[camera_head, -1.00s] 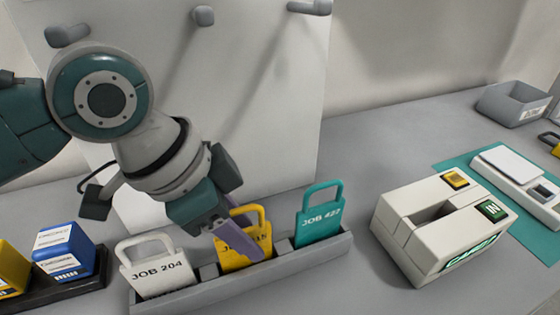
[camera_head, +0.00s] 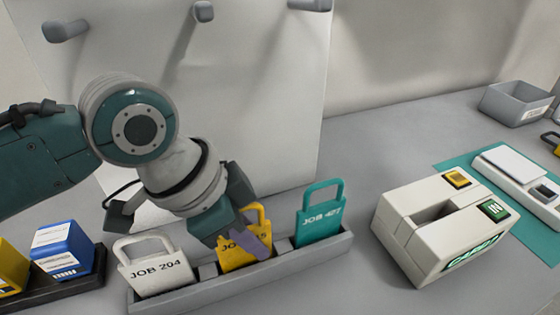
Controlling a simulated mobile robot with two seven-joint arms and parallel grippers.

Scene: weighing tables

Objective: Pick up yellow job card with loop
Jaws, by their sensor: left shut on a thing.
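The yellow job card with loop (camera_head: 233,259) stands in the middle of a grey rack (camera_head: 206,292), between a white card reading JOB 204 (camera_head: 160,273) and a teal card reading JOB 427 (camera_head: 320,221). My left gripper (camera_head: 256,240) is shut on the yellow card at its upper right, by the loop. Its fingers cover part of the card's lettering and part of the loop. The card's lower edge is still in the rack. My right gripper is not in view.
A blue box (camera_head: 64,250) and a yellow box stand in a black tray at the left. A cream device with a slot (camera_head: 405,240) stands right of the rack. A scale (camera_head: 510,165) on a teal mat and a grey bin (camera_head: 512,104) are farther right. A board with pegs rises behind.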

